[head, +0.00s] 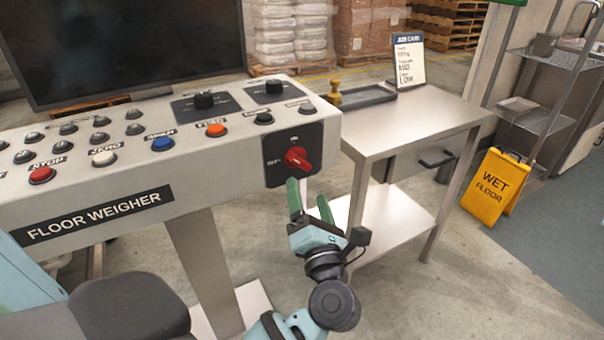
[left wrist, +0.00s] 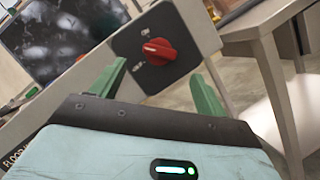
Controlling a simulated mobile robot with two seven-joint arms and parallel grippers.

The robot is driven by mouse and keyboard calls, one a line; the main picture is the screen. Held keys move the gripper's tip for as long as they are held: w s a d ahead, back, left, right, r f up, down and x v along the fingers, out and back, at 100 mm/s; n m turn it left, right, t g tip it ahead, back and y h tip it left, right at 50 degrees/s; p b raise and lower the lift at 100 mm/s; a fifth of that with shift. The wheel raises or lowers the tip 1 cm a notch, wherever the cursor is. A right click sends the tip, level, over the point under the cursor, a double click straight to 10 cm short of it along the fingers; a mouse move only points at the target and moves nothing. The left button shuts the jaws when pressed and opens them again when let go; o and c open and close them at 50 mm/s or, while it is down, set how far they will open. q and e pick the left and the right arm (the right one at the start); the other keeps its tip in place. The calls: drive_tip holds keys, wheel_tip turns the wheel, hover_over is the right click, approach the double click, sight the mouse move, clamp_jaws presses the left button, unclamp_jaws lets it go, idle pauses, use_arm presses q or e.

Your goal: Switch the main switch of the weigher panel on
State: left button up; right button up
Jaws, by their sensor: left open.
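The weigher panel (head: 100,190) is a pale console marked FLOOR WEIGHER. Its main switch (head: 297,158) is a red rotary knob on a black plate at the right end of the front face. ON is marked above and OFF at the left. The knob also shows in the left wrist view (left wrist: 160,52), its pale mark toward the left; I cannot tell exactly which label it points to. My left gripper (head: 311,200) is open, its green fingers just below and in front of the knob, apparently not touching it. My right gripper is not in view.
Coloured buttons (head: 163,143) and two black knobs line the console top, below a dark screen (head: 120,45). A steel table (head: 425,120) with a tray and a job card (head: 409,60) stands to the right. A yellow wet-floor sign (head: 490,187) stands beyond it.

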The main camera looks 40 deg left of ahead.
sight(301, 166)
use_arm(q)
drive_tip(key=shift+p+x, duration=0.35)
drive_tip(key=shift+x, duration=3.55)
drive_tip(key=shift+c, duration=0.2)
drive_tip(key=c, duration=0.9)
